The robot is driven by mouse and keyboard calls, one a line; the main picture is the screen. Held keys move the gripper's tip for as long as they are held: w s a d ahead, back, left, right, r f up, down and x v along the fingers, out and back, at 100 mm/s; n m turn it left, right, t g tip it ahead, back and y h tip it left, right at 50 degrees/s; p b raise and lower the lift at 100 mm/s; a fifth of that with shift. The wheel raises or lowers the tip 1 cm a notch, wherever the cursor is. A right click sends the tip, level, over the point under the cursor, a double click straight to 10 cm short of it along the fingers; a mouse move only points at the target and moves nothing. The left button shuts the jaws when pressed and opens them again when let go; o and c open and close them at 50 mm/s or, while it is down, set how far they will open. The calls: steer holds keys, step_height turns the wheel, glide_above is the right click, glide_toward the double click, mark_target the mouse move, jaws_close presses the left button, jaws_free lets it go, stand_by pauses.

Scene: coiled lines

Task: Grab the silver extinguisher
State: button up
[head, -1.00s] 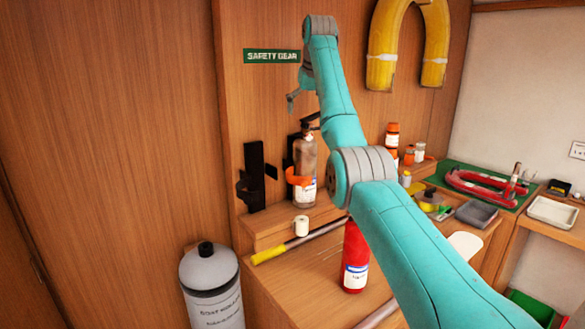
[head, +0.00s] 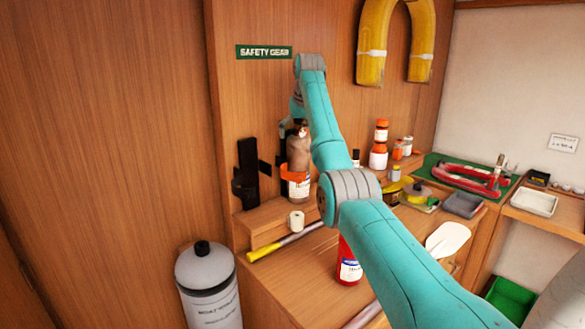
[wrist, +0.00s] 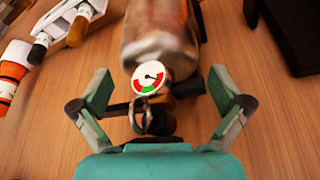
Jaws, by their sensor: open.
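The silver extinguisher (head: 299,158) stands upright on the wooden ledge against the panel, with an orange strap around it and a white label below. In the wrist view its metal body (wrist: 160,32), round gauge and dark valve parts show close up. My gripper (wrist: 168,92) is open, with one finger on each side of the gauge and valve. The fingers are apart from the metal body. In the head view my arm hides part of the extinguisher's top and most of the gripper.
A red extinguisher (head: 348,262) stands below, partly behind my arm. An empty black bracket (head: 247,175) is left of the silver one. A white roll (head: 296,221) and a yellow-ended pole (head: 285,242) lie in front. Orange-capped bottles (head: 379,148) stand to the right.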

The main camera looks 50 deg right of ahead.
steer(key=shift+d+f, duration=0.1)
steer(key=shift+f, duration=0.05)
steer(key=shift+c, duration=0.3)
steer(key=c, duration=1.6)
steer(key=shift+r, duration=0.2)
steer(key=shift+c, duration=0.2)
